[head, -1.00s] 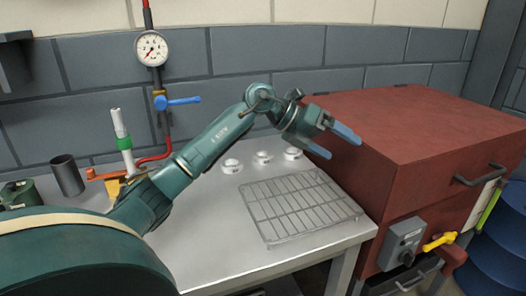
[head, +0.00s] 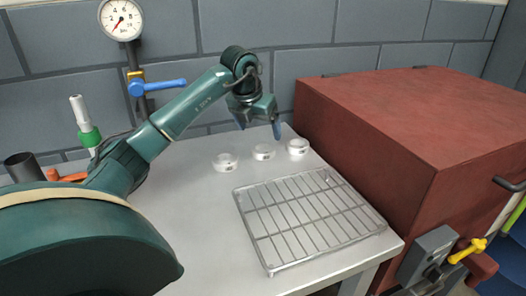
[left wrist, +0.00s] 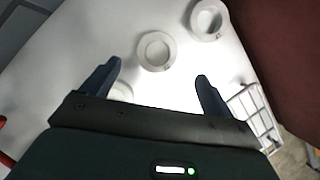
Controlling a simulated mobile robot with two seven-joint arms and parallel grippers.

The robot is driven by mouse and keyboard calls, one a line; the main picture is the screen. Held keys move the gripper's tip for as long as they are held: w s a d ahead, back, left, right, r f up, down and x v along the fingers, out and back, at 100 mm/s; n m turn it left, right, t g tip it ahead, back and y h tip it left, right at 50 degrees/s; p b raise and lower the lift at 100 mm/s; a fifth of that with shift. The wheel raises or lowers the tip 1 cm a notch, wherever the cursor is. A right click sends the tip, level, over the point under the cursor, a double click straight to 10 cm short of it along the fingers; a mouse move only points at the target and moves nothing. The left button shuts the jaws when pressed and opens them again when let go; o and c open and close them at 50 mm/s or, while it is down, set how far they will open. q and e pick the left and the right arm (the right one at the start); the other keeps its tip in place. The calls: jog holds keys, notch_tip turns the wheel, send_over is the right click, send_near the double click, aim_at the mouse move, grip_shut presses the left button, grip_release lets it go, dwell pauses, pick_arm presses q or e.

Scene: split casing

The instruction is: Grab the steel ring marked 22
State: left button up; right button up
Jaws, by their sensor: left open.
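Three pale steel rings stand in a row on the metal table: a left one (head: 224,163), a middle one (head: 263,153) and a right one (head: 298,147). Each has a small dark mark on its side, too small to read, so I cannot tell which is 22. My left gripper (head: 259,127) is open and empty, fingers pointing down, above and behind the row. In the left wrist view, one ring (left wrist: 155,51) lies ahead between the fingertips (left wrist: 158,72), another (left wrist: 208,20) is farther right, and a third (left wrist: 121,92) is partly hidden by the gripper. My right gripper is not in view.
A wire rack (head: 308,216) lies on the table (head: 205,225) in front of the rings. A large red box-shaped casing (head: 400,120) stands close on the right. A blue-handled valve (head: 160,86) and a pressure gauge (head: 121,19) are at the back left.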

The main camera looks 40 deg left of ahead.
aim_at(262, 144)
pick_arm(q)
jog(key=x, duration=0.7)
jog(key=shift+a+f, duration=0.2)
jog(key=shift+f, duration=0.05)
jog(key=shift+c, duration=0.2)
jog(key=shift+r, duration=0.15)
jog(key=c, duration=1.3)
